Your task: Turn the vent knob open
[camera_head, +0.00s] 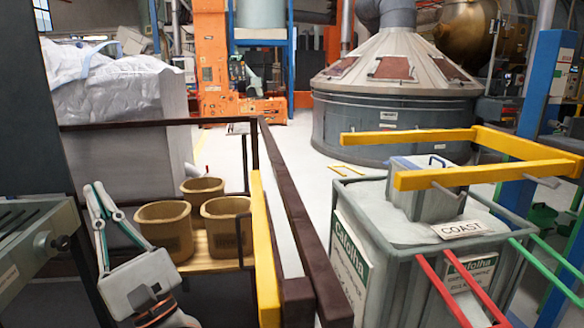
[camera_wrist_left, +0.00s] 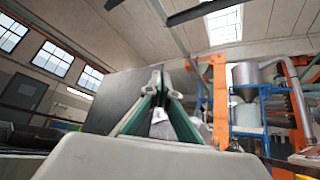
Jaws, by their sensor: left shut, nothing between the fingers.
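A grey metal unit (camera_head: 32,258) with dark slots in its top stands at the left edge of the head view. A small dark knob (camera_head: 62,242) sticks out of its right side; I take it for the vent knob, but its setting cannot be read. My left gripper (camera_head: 94,188) is to the right of the knob, apart from it, with its fingers pointing up. In the left wrist view its fingers (camera_wrist_left: 157,78) meet at the tips, shut and empty. The knob is not visible in the wrist view. My right gripper is not in view.
Several brown buckets (camera_head: 165,228) stand on a wooden surface just right of my left gripper. A brown and yellow rail (camera_head: 264,250) runs beyond them. A dark post (camera_head: 80,110) rises behind the unit. A grey bin (camera_head: 375,205) stands at the right.

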